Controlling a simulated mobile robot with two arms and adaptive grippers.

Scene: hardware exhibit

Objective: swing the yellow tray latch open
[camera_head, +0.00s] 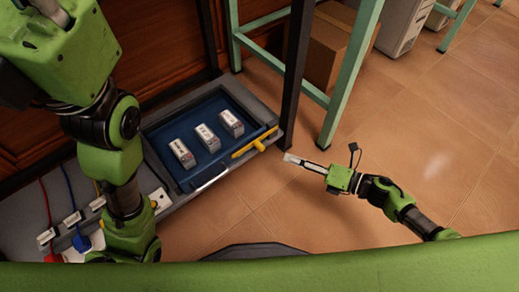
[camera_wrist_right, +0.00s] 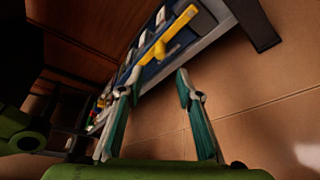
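The yellow tray latch (camera_head: 255,142) sits on the front right edge of the blue tray (camera_head: 165,150). The latch also shows in the right wrist view (camera_wrist_right: 168,38), beyond my fingertips. My right gripper (camera_head: 292,159) is to the right of the latch, apart from it, and points toward the tray. In the right wrist view its two fingers (camera_wrist_right: 156,86) are spread apart with nothing between them. My left arm crosses the left side of the head view; its gripper fingers are not seen.
Three small labelled blocks (camera_head: 207,138) stand in the tray. Red, blue and yellow cables with plugs (camera_head: 72,218) are at the left. A dark post (camera_head: 296,70) and a green-legged stand (camera_head: 348,75) rise behind the tray. The tiled floor (camera_head: 300,215) is open at the right.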

